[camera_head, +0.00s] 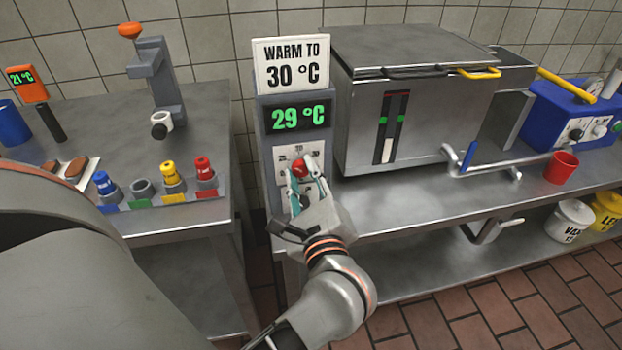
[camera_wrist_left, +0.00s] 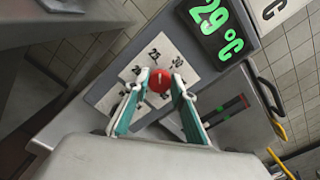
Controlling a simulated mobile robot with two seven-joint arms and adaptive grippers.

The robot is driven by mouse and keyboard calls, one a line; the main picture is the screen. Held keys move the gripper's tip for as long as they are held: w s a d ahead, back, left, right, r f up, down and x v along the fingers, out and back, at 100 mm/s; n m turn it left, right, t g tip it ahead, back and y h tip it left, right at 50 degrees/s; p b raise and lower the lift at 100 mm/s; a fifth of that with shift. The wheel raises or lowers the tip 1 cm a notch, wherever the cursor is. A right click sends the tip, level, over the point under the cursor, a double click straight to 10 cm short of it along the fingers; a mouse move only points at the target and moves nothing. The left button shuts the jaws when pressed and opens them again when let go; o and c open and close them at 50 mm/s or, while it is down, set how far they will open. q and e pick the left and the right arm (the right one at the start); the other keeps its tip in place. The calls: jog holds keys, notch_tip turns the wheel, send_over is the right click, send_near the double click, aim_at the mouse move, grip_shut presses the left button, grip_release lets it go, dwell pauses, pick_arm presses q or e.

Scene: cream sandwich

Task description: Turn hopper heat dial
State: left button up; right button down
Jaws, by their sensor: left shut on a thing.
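The red heat dial (camera_head: 299,168) sits on a white scale plate on the front of a grey control post, below a display (camera_head: 298,117) reading 29 °C. A sign (camera_head: 291,64) above it reads "WARM TO 30 °C". My left gripper (camera_head: 305,175) is at the dial, its fingers shut on it. In the left wrist view the red dial (camera_wrist_left: 160,81) lies between the two fingertips, with scale numbers around it partly covered by the fingers. The steel hopper (camera_head: 425,110) stands right of the post. My right gripper is not in view.
A crank pipe (camera_head: 490,165), a red cup (camera_head: 561,168) and a blue machine (camera_head: 575,115) are at right. White and yellow tubs stand on the lower shelf.

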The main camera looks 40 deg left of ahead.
pick_arm(q)
jog(key=shift+f+n+b, duration=0.1)
jog(key=shift+n+b, duration=0.85)
jog(key=shift+n, duration=0.25)
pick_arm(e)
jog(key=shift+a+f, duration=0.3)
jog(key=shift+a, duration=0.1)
pick_arm(q)
jog(key=shift+a+r, duration=0.1)
jog(key=shift+r, duration=0.1)
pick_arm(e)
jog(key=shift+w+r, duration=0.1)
pick_arm(q)
jog(key=o, duration=1.1)
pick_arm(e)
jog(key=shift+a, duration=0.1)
pick_arm(q)
jog(key=shift+f, duration=0.1)
